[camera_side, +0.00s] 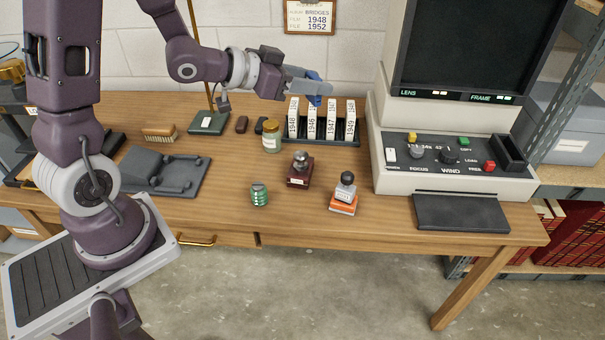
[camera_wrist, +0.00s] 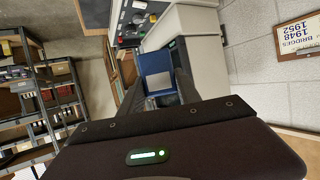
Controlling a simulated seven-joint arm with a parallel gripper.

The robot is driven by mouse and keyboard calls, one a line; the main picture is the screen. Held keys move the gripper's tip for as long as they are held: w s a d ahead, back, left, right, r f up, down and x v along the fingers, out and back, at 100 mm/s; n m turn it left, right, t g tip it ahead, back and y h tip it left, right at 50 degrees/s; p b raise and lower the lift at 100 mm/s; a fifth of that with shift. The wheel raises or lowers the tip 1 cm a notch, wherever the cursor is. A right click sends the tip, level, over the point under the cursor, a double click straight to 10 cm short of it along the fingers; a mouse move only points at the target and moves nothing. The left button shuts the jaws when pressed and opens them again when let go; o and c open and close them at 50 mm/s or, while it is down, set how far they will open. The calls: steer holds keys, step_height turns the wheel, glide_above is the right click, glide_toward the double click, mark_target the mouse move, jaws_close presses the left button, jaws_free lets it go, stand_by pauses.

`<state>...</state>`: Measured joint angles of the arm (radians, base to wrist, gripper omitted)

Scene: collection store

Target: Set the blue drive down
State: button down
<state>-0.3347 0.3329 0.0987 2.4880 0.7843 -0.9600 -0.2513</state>
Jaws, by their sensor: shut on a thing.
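My gripper (camera_side: 301,84) is shut on the blue drive (camera_side: 313,76), held in the air above the rack of year-labelled boxes at the back of the desk. The drive also shows in the wrist view (camera_wrist: 156,67), between the two dark fingers, with a silver end facing the camera. In the side view the fingers cover part of it. It appears clear of the rack (camera_side: 322,138) below it.
A film viewer (camera_side: 455,176) stands right. Bare wood lies around the front.

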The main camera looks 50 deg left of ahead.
steer(key=w+a+f+n+y, duration=0.25)
steer(key=w+f, duration=0.25)
steer(key=w, duration=0.3)
steer(key=w+a+f+n+y, duration=0.1)
steer(key=w+f+n+y, duration=0.15)
steer(key=w+f, duration=0.4)
steer(key=w+f+y, duration=0.1)
steer(key=f, duration=0.4)
steer(key=w+f+n+y, duration=0.1)
steer(key=w+f, duration=0.1)
steer(key=f, duration=0.3)
steer(key=w+f+n+y, duration=0.1)
steer(key=f, duration=0.4)
steer(key=shift+w+a+g, duration=0.15)
steer(key=shift+w+g, duration=0.15)
steer(key=shift+g, duration=0.1)
steer(key=shift+f, duration=0.25)
